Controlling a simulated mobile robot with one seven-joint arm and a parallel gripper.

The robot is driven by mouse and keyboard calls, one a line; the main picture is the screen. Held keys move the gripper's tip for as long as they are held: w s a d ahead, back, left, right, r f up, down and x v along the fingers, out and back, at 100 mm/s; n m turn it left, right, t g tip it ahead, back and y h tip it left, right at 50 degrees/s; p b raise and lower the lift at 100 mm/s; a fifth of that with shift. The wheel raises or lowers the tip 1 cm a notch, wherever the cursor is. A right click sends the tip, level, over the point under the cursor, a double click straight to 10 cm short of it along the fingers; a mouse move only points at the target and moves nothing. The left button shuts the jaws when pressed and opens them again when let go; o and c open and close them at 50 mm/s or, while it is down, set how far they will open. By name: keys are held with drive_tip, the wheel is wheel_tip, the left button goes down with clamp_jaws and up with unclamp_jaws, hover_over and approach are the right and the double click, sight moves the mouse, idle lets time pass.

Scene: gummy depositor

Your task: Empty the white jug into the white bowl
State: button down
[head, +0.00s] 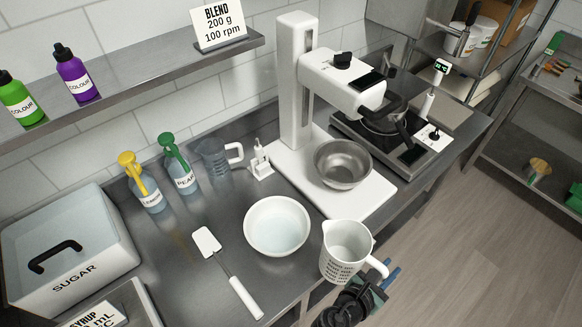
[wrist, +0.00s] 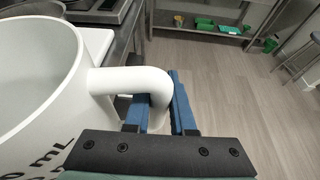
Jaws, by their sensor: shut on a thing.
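The white jug (head: 346,252) has dark markings on its side and stands nearly upright at the counter's front edge, in the head view. My gripper (head: 383,280) is shut on the jug's handle, at the jug's right. In the wrist view the jug (wrist: 40,75) fills the left side, and the blue fingers of my gripper (wrist: 160,112) close around its handle. The jug's contents cannot be made out. The white bowl (head: 277,204) stands on the counter just left of the jug. A pale, slightly bluish area shows inside it; I cannot tell whether that is liquid.
A white spatula (head: 240,297) lies left of the bowl. A stand mixer with a steel bowl (head: 343,184) is behind the jug. A clear jug (head: 214,157) and two pump bottles (head: 149,192) stand at the back. A sugar bin (head: 25,285) is at the left.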

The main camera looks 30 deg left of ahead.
drive_tip(key=shift+s, duration=0.15)
drive_tip(key=s+d, duration=0.3)
drive_tip(key=s, duration=0.4)
drive_tip(key=shift+d, duration=0.3)
drive_tip(key=shift+w, duration=0.1)
idle(0.7)
